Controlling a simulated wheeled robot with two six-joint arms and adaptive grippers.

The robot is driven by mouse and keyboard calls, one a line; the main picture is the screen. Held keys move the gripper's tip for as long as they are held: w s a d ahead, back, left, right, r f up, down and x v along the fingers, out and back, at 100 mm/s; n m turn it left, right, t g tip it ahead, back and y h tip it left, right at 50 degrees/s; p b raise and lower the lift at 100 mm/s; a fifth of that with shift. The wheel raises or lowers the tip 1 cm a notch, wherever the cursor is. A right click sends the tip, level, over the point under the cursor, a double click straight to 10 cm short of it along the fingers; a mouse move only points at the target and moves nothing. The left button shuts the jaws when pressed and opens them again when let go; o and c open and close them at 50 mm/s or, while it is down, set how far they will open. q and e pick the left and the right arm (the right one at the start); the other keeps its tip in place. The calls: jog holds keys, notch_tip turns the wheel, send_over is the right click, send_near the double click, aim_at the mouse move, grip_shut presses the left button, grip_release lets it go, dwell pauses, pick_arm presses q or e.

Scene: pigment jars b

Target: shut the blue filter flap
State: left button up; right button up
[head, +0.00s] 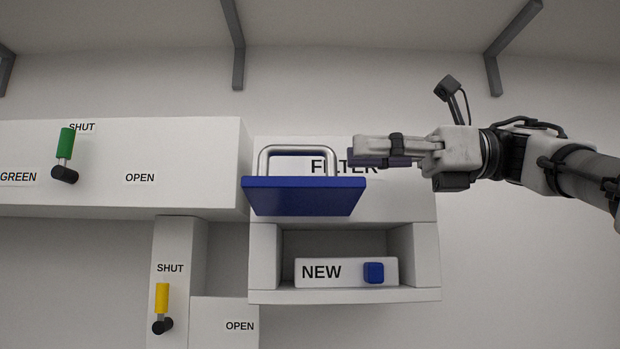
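The blue filter flap (304,197) stands out from the white filter housing, raised above the open compartment. A silver bar handle (298,150) rises from its top side. My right gripper (352,152) comes in from the right and points left. In the picture its fingertips are just right of the handle and above the flap's right end. I see no clear contact, and the depth between them is hard to judge. The fingers show side-on, so their gap is hidden. Nothing shows held. My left gripper is out of view.
A white box marked NEW (321,272) with a blue knob lies in the open compartment (428,255). A green lever (66,143) and a yellow lever (162,299) are at the left. The wall right of the housing is clear.

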aim_at(332, 151)
jog(key=a+p, duration=0.1)
jog(key=a, duration=0.6)
jog(key=shift+a+r+p, duration=0.1)
jog(key=shift+a+p, duration=0.25)
jog(key=shift+a, duration=0.05)
jog(key=shift+d, duration=0.3)
grip_shut()
